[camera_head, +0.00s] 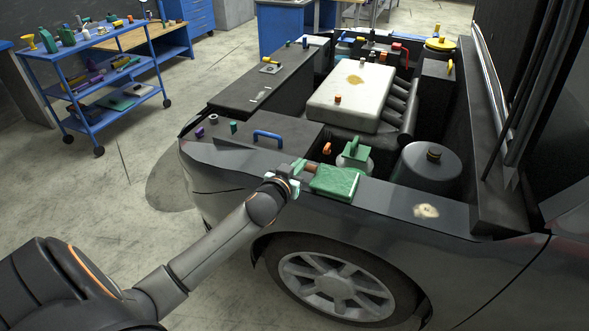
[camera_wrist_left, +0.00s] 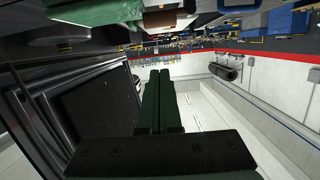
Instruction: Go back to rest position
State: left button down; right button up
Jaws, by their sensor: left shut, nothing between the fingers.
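My left arm comes in from the lower left in the head view. Its gripper (camera_head: 299,167) is at the front edge of the engine bay of the car (camera_head: 240,165), just left of a folded green cloth (camera_head: 335,182) on the fender. In the left wrist view the two dark green fingers (camera_wrist_left: 158,95) lie side by side, shut and empty. Whether the gripper touches the car or the cloth cannot be told. My right gripper is not in view.
The engine bay holds a pale engine cover (camera_head: 350,95), a blue handle (camera_head: 268,136) and a dark round tank (camera_head: 426,168). A blue tool cart (camera_head: 80,115) stands at the left. The floor (camera_head: 130,190) between cart and car is clear.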

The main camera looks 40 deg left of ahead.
pick_arm(q)
jog(key=shift+v, duration=1.65)
jog(key=s+d+f+m+g+h, duration=0.2)
jog(key=s+d+f+h, duration=0.1)
jog(key=s+d+f, duration=0.7)
jog(key=s+d+f+m+g+h, duration=0.2)
jog(key=s+d+f+g+h, duration=0.1)
jog(key=s+d+f, duration=0.6)
jog(key=s+f, duration=0.3)
jog(key=s, duration=0.2)
jog(key=shift+s+d+g, duration=0.3)
jog(key=shift+d, duration=0.05)
